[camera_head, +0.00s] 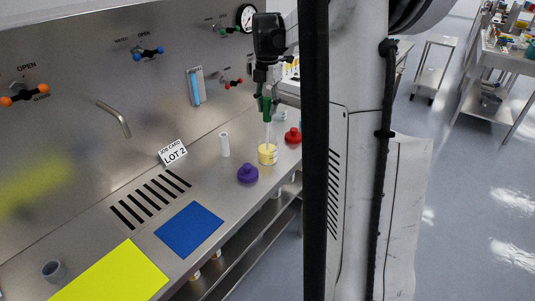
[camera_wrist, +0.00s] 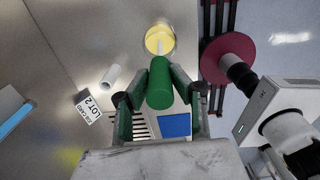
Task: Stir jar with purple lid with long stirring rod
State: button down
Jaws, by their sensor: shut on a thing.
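My gripper (camera_head: 266,96) is shut on the green handle (camera_wrist: 160,84) of the long stirring rod. The pale rod shaft (camera_head: 268,134) hangs down into an open jar (camera_head: 268,156) with yellow contents. The jar's mouth also shows in the wrist view (camera_wrist: 158,40), with the shaft running into it. Whether the tip touches the bottom cannot be seen. A purple lid (camera_head: 248,173) with a knob lies on the steel counter, apart from the jar on its near left side.
A red lid (camera_head: 293,136) lies close to the jar on its right. A white cylinder (camera_head: 224,145) stands to its left, near the LOT 2 job card (camera_head: 173,153). A blue mat (camera_head: 190,230) and a yellow mat (camera_head: 112,276) lie nearer, with a grey cup (camera_head: 53,270).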

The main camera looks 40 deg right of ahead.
jog(key=shift+d, duration=0.1)
notch_tip(320, 180, up, 14)
jog(key=p, duration=0.8)
dwell(0.7)
jog(key=shift+f, duration=0.1)
